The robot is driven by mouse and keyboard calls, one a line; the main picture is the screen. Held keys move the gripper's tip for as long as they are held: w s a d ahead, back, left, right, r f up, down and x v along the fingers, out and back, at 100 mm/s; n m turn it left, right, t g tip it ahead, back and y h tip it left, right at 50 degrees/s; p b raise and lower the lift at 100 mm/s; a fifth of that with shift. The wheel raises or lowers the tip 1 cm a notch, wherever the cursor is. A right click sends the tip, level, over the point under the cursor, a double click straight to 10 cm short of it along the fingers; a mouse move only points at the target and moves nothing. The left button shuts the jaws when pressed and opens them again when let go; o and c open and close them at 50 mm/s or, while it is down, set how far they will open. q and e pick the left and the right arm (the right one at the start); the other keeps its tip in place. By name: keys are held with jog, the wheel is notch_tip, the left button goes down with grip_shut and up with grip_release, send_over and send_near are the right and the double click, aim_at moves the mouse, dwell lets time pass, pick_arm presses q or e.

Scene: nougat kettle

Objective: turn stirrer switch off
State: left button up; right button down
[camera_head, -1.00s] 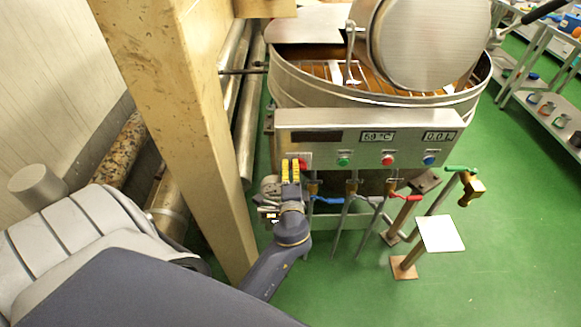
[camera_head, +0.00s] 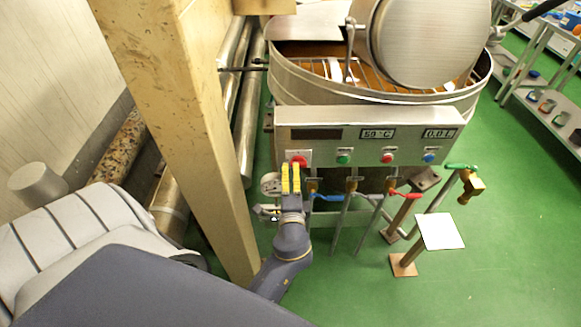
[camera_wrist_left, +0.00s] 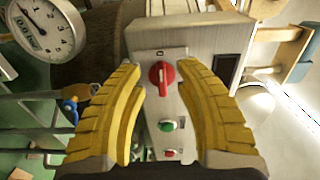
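The stirrer switch appears to be the red rotary knob (camera_head: 299,161) on a pale plate at the left end of the kettle's control panel (camera_head: 330,120). In the left wrist view the knob (camera_wrist_left: 162,74) shows between the yellow fingers, its grip bar upright in the picture. My left gripper (camera_head: 290,170) is in front of the panel, just below and left of the knob in the head view. Its fingers (camera_wrist_left: 161,68) are spread apart with nothing between them. Contact with the knob does not show. My right gripper is not in view.
Green (camera_head: 344,160), red (camera_head: 387,158) and blue (camera_head: 429,158) buttons sit right of the knob. Valves with blue (camera_head: 327,198), red (camera_head: 405,196) and green (camera_head: 460,167) handles are below. A round gauge (camera_wrist_left: 40,30) is close by. A beige post (camera_head: 190,120) stands left.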

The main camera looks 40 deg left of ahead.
pick_arm(q)
jog(key=shift+v, duration=1.7)
jog(key=w+d+f+g+h, duration=0.1)
jog(key=d+f+h, duration=0.25)
jog(key=f, duration=0.65)
jog(key=d+f+g+h, duration=0.1)
jog(key=d+f+h, duration=0.3)
jog(key=f, duration=0.5)
jog(key=s+d+f+n+g+h, duration=0.1)
jog(key=s+d+f+g, duration=0.2)
jog(key=f, duration=0.7)
jog(key=s+d+f+n+h, duration=0.1)
jog(key=s+d+f, duration=0.25)
jog(key=f, duration=0.55)
jog(key=s+f+n+g+h, duration=0.2)
jog(key=s+f+n+g, duration=0.15)
jog(key=s+f, duration=1.2)
jog(key=s+a+f+g, duration=0.2)
jog(key=s+a+f, duration=0.2)
jog(key=s, duration=0.6)
jog(key=s+a+f+n+g, duration=0.1)
jog(key=s+a+f, duration=0.3)
jog(key=s, duration=0.6)
jog(key=shift+a+f+g+y, duration=0.2)
jog(key=shift+a+g+y, duration=0.25)
jog(key=shift+a+g, duration=0.4)
